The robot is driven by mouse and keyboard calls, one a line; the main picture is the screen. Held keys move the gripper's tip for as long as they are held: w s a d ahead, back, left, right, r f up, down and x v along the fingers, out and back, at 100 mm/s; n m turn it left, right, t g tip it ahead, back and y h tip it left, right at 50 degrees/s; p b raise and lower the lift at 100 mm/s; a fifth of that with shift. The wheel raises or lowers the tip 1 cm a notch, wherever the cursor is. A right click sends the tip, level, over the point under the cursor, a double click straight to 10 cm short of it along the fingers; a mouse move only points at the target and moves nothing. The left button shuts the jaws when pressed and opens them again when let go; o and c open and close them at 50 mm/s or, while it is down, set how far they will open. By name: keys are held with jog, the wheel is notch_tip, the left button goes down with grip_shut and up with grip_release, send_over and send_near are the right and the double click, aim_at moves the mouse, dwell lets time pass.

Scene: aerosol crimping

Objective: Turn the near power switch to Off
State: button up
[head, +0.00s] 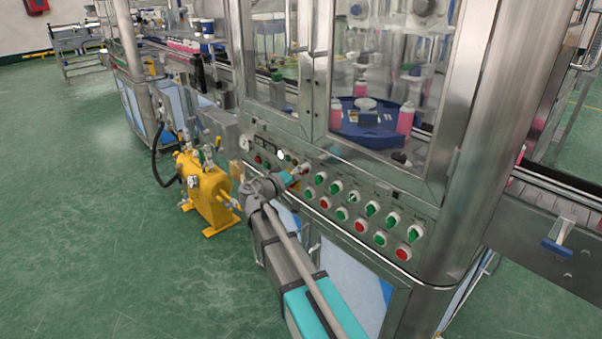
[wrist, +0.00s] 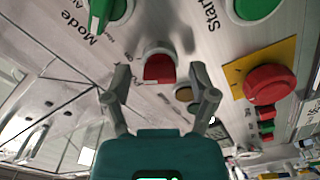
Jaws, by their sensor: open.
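A red knob in a pale round collar (wrist: 159,68) sits on the steel control panel in the wrist view. It may be the power switch, but its label is too small to read. My gripper (wrist: 160,78) is open, with one finger to each side of this knob in the picture. I cannot tell whether either finger touches it. In the head view my gripper (head: 297,175) reaches the left part of the panel (head: 335,212) and hides some controls there.
Green knobs marked Mode (wrist: 105,12) and Start (wrist: 255,8) are nearby. A red mushroom button (wrist: 270,84) on a yellow plate stands out at right. A yellow machine (head: 207,193) stands on the floor left of my arm. Open green floor (head: 100,230) lies further left.

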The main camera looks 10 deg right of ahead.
grip_shut()
dwell(0.3)
jog(key=shift+n, duration=0.4)
jog(key=n, duration=1.1)
dwell(0.6)
grip_release()
